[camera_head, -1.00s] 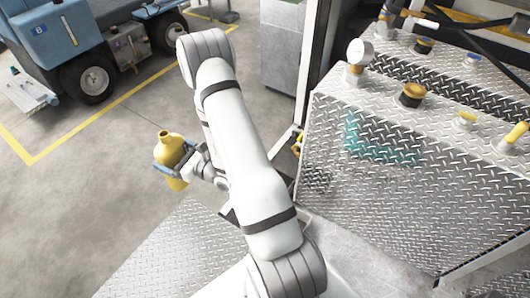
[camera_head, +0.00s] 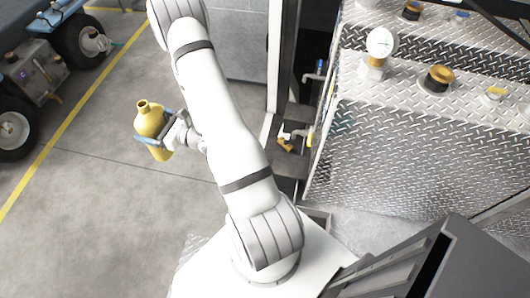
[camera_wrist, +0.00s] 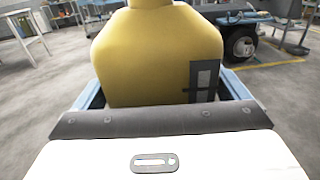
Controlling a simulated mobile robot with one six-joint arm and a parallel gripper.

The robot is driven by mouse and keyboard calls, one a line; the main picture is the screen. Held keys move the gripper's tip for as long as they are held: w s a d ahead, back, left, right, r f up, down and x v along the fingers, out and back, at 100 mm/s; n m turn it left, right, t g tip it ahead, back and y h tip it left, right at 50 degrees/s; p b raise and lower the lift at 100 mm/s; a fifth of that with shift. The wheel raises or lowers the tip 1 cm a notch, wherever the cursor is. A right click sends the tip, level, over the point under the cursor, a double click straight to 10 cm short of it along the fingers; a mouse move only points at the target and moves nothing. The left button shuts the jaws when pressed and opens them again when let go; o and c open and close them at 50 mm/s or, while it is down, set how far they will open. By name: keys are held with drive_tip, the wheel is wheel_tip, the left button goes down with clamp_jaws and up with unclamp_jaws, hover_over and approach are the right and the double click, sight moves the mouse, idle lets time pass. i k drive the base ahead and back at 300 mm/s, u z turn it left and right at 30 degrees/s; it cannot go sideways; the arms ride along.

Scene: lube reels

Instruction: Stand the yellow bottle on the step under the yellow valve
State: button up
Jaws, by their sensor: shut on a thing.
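The yellow bottle (camera_head: 152,121) is held upright, or nearly so, off the ground at the left in the head view. It also fills the top middle of the wrist view (camera_wrist: 155,55), with a dark label at its right side. My gripper (camera_head: 156,140) is shut on the bottle, its blue-grey fingers on either side of the body.
The diamond-plate housing (camera_head: 400,160) with a gauge (camera_head: 381,43) and caps stands at the right. A dark slatted frame (camera_head: 400,262) is at the lower right. A grey cabinet (camera_head: 240,45) stands behind. The concrete floor at the left is open, up to a wheeled vehicle (camera_head: 40,75).

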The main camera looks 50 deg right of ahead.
sight(290, 165)
drive_tip(key=z, duration=0.25)
drive_tip(key=i, duration=0.8)
drive_tip(key=z, duration=0.65)
drive_tip(key=k, duration=0.95)
drive_tip(key=z, duration=0.2)
drive_tip(key=i, duration=0.95)
drive_tip(key=u, duration=0.05)
